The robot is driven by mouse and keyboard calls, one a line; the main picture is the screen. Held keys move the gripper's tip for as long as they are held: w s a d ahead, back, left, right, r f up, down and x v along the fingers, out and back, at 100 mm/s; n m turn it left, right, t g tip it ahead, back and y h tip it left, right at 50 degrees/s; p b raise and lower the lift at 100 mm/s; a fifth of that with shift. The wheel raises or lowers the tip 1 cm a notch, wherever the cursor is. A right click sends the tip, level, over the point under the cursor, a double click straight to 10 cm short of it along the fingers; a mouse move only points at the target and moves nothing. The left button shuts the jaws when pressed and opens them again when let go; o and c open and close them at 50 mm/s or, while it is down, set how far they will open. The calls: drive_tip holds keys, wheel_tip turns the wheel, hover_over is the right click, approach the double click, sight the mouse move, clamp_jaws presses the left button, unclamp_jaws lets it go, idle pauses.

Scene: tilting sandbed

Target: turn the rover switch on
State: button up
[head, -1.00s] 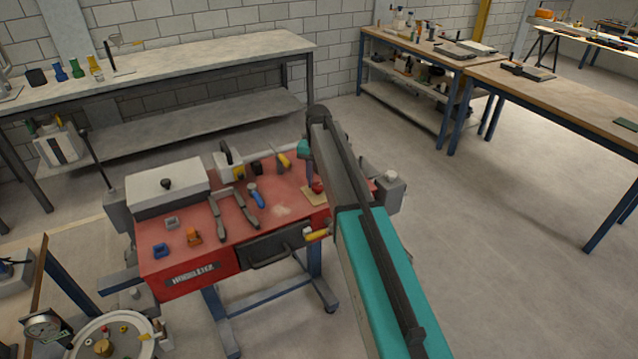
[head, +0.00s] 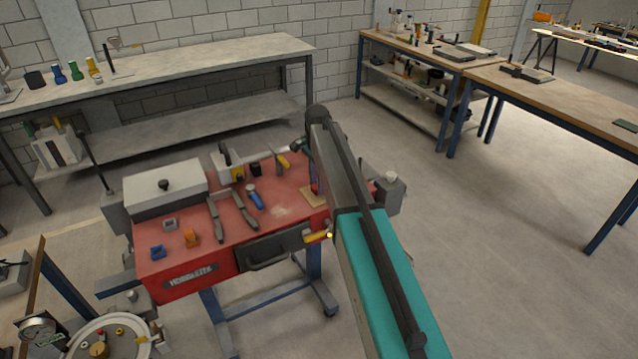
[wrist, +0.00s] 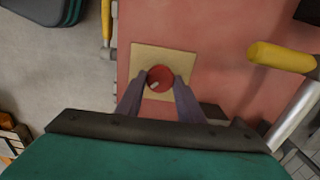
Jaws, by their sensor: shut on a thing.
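A round red knob (wrist: 160,78) with a small pale mark at its lower left sits on a square tan plate (wrist: 139,56) in the wrist view. I take it to be the switch; no label on it can be read. My gripper (wrist: 160,88) is shut on the knob, a finger on each side. In the head view the knob (head: 315,188) and its plate (head: 312,199) are at the right end of the red bench top, partly behind my arm.
The red bench (head: 195,258) carries pliers (head: 215,220), a blue-handled tool (head: 255,197), and a grey box (head: 165,186). A yellow handle (head: 316,237) juts from its front right, with a small bright spot at its tip. Open floor lies to the right.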

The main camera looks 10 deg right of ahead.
drive_tip(key=shift+w+a+r, duration=0.1)
drive_tip(key=shift+w+r, duration=0.05)
idle(0.3)
drive_tip(key=o, duration=1)
drive_tip(key=shift+o, duration=0.2)
wheel_tip(320, 180, up, 14)
drive_tip(key=b, duration=0.3)
drive_tip(key=shift+f, duration=0.25)
